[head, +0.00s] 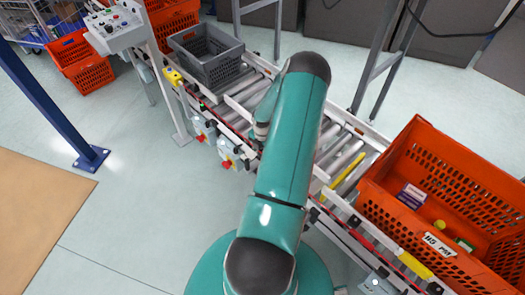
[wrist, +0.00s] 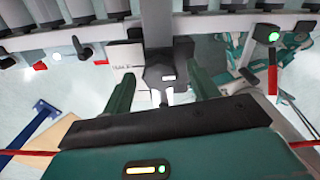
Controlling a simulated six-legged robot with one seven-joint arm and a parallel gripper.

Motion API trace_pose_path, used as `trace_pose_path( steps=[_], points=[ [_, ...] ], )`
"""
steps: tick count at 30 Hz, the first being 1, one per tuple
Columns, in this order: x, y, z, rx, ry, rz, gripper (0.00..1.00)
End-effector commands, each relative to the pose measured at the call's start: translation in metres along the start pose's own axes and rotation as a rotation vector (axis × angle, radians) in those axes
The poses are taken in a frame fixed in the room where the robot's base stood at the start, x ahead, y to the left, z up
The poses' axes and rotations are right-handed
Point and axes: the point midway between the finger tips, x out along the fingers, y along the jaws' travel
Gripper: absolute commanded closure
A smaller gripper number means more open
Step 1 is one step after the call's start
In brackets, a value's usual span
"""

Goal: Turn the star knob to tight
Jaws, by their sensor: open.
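In the wrist view, a dark knob-like part (wrist: 168,72), which looks like the star knob, sits below a dark block on the conveyor's side. Its lobes and turn angle are hard to make out. My gripper (wrist: 161,82) is open, with one green finger on each side of the knob and a visible gap at both sides. I cannot tell how far the fingertips reach along it. A white labelled plate (wrist: 124,58) is just left of the knob. In the head view, my arm hides the gripper and the knob.
The roller conveyor (head: 345,150) runs diagonally behind my arm. A grey crate (head: 208,55) and an orange tote (head: 440,190) with small packages stand on it. In the wrist view, a red-handled part with a green light (wrist: 272,50) hangs at the right. Open floor lies left of the arm.

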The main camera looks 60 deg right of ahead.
Motion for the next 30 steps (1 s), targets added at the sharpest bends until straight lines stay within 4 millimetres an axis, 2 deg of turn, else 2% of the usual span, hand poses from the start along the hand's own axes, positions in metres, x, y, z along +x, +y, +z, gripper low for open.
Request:
trace_pose_path(
  steps=[1, 7, 8, 19, 30],
  points=[
    [-0.0001, -0.0001, -0.0001, 0.000, 0.000, 0.000, 0.44],
    [-0.0003, -0.0001, -0.0001, 0.000, 0.000, 0.000, 0.84],
    [-0.0003, -0.0001, -0.0001, 0.000, 0.000, 0.000, 0.85],
    [-0.0007, 0.0006, -0.0003, 0.049, 0.000, 0.000, 0.85],
    [-0.0007, 0.0005, -0.0005, 0.299, 0.000, 0.000, 0.85]
  ],
)
